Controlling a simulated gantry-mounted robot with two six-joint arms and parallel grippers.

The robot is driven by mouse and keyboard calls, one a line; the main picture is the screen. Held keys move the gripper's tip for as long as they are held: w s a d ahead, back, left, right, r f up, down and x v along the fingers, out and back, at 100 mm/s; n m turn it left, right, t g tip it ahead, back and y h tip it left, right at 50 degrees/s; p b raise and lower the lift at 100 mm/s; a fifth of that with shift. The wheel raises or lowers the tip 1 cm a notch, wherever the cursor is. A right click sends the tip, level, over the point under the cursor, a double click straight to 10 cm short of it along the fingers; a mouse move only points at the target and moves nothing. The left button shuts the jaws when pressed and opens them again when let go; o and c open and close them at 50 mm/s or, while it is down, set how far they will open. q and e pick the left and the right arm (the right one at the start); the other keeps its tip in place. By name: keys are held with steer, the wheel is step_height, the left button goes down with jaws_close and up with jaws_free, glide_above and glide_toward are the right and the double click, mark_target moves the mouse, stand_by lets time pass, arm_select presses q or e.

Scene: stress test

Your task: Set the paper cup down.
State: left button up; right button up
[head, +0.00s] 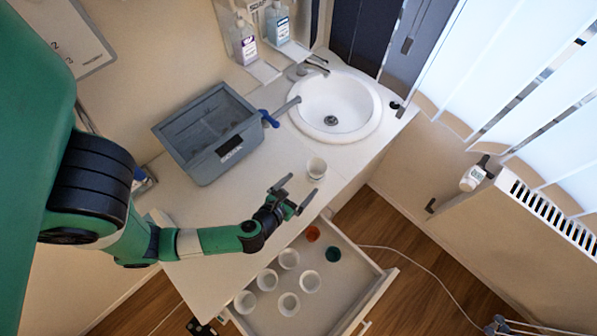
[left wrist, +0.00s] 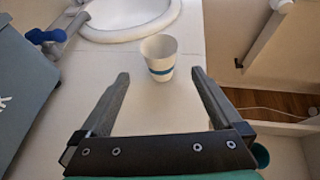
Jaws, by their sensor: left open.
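A white paper cup (head: 317,168) stands upright on the white countertop (head: 350,160), in front of the sink. The cup appears apart from both fingers. My right gripper is in neither view.
An open drawer (head: 340,296) below the counter holds several white cups, an orange-red one (head: 312,233) and a teal one (head: 333,254). A grey bin (head: 212,137) stands left of the sink (head: 339,104). Two bottles (head: 244,42) (head: 278,24) stand at the back.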

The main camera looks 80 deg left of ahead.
arm_select(q)
steer(key=shift+s+d+r, duration=0.15)
steer(key=shift+s, duration=0.05)
